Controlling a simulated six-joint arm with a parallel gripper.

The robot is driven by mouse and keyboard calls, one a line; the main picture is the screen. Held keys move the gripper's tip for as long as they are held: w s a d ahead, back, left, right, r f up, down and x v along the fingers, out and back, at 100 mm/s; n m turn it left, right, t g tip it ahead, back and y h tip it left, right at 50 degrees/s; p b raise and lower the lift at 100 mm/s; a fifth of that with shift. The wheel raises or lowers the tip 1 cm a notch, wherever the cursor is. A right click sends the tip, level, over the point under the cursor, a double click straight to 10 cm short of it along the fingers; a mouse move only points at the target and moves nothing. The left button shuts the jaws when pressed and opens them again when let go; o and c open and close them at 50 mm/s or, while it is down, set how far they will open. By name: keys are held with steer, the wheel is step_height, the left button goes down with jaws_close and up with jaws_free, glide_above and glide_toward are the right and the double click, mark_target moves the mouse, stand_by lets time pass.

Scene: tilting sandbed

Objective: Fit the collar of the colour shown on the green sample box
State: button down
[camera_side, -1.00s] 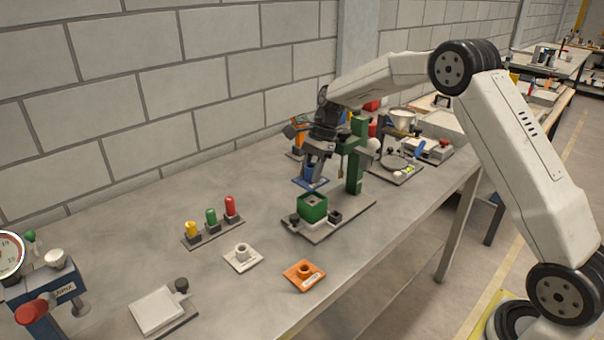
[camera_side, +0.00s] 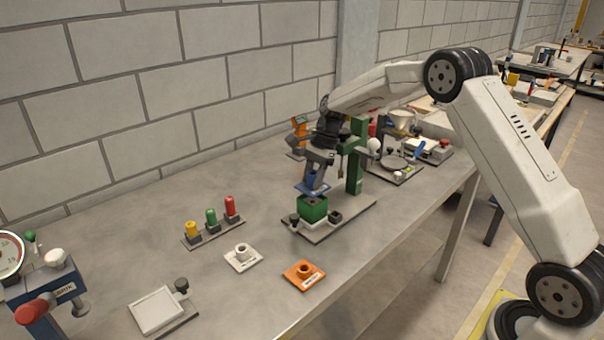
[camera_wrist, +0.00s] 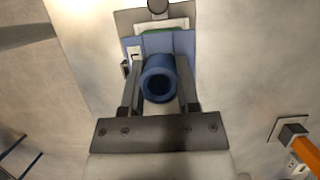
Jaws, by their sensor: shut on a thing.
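The green sample box (camera_side: 314,212) stands on a grey base plate (camera_side: 330,228) with dark clamp blocks beside it. My gripper (camera_side: 317,178) is shut on the blue collar (camera_side: 311,186), just above the box. In the wrist view the collar's round neck (camera_wrist: 158,82) sits between my two fingers (camera_wrist: 159,95), with its blue flange (camera_wrist: 183,48) beyond. A strip of the green box (camera_wrist: 160,31) shows past the flange; the rest is hidden. I cannot tell whether the collar touches the box. A white collar (camera_side: 242,257) and an orange collar (camera_side: 304,274) lie on the table.
A green post (camera_side: 356,160) rises close to my gripper on the right. A rack with yellow, green and red pegs (camera_side: 212,224) stands left of the box. A white pad (camera_side: 158,309) lies at the front left. The table between is clear.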

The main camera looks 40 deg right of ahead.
steer(key=shift+f, duration=0.85)
steer(key=shift+f, duration=0.6)
stand_by(1.1)
steer(key=shift+c, duration=1.2)
jaws_free()
steer(key=shift+r, duration=0.1)
steer(key=shift+d+r, duration=0.25)
steer(key=shift+r, duration=0.15)
steer(key=v, duration=0.3)
steer(key=a+v, duration=0.1)
steer(key=v, duration=0.2)
steer(key=a+v, duration=0.1)
steer(key=v, duration=0.2)
steer(key=shift+r, duration=1.2)
steer(key=shift+s, duration=0.1)
